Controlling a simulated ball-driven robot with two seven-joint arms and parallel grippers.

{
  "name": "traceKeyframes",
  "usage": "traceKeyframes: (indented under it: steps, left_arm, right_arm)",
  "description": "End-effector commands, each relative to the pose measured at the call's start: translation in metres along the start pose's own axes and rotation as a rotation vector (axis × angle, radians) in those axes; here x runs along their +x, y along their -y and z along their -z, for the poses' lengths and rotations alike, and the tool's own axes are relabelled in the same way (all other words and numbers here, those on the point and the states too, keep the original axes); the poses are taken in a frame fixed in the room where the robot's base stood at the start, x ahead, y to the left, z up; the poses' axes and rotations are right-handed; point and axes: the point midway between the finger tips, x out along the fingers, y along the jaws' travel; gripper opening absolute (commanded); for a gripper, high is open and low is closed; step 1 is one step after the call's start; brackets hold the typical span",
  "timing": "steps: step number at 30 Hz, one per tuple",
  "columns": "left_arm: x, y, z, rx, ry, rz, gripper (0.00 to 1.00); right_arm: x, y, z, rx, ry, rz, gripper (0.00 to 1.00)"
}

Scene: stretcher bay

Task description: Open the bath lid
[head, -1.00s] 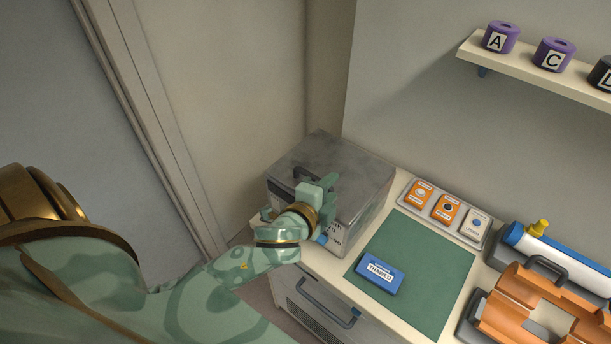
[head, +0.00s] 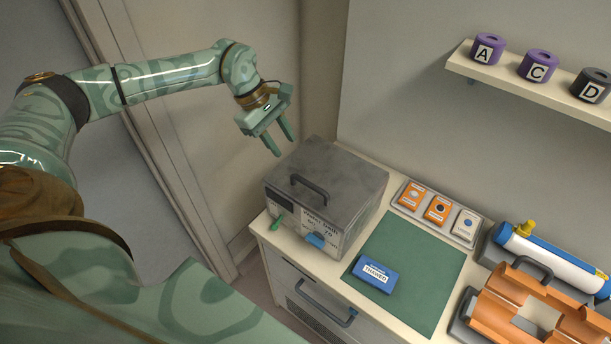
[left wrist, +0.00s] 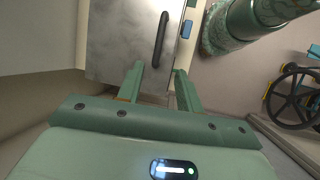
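The bath (head: 318,225) is a grey metal box at the left end of the counter. Its lid (head: 335,172) lies flat and shut on top, with a dark bar handle (head: 309,190) near the front edge. My left gripper (head: 282,145) is open and empty, above and behind the lid's back left side, apart from it. In the left wrist view the open fingers (left wrist: 160,88) point at the lid (left wrist: 120,45), and the handle (left wrist: 161,40) shows beyond them. My right gripper is not in view.
A green mat (head: 415,275) with a blue "THAWED" block (head: 375,274) lies right of the bath. Behind it is a tray (head: 437,212) of orange and white cards. An orange holder (head: 535,315) and a white-blue cylinder (head: 550,258) stand at right. A shelf (head: 530,85) hangs above.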

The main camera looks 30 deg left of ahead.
Motion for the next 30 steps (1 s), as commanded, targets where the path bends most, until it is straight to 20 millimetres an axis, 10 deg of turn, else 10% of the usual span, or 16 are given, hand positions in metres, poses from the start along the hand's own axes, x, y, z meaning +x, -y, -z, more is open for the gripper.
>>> traceKeyframes:
  steps: [15, 29, 30]
  left_arm:
    - [0.118, 0.0, -0.003, -0.002, 0.005, 0.001, 0.36]
    - [0.134, 0.0, -0.002, -0.002, 0.004, -0.001, 0.36]
    - [0.134, 0.0, -0.002, -0.002, 0.004, -0.001, 0.25]
  right_arm:
    - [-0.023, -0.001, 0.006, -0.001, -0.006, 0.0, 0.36]
    - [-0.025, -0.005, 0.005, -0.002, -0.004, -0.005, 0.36]
    - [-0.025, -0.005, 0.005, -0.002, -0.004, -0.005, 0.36]
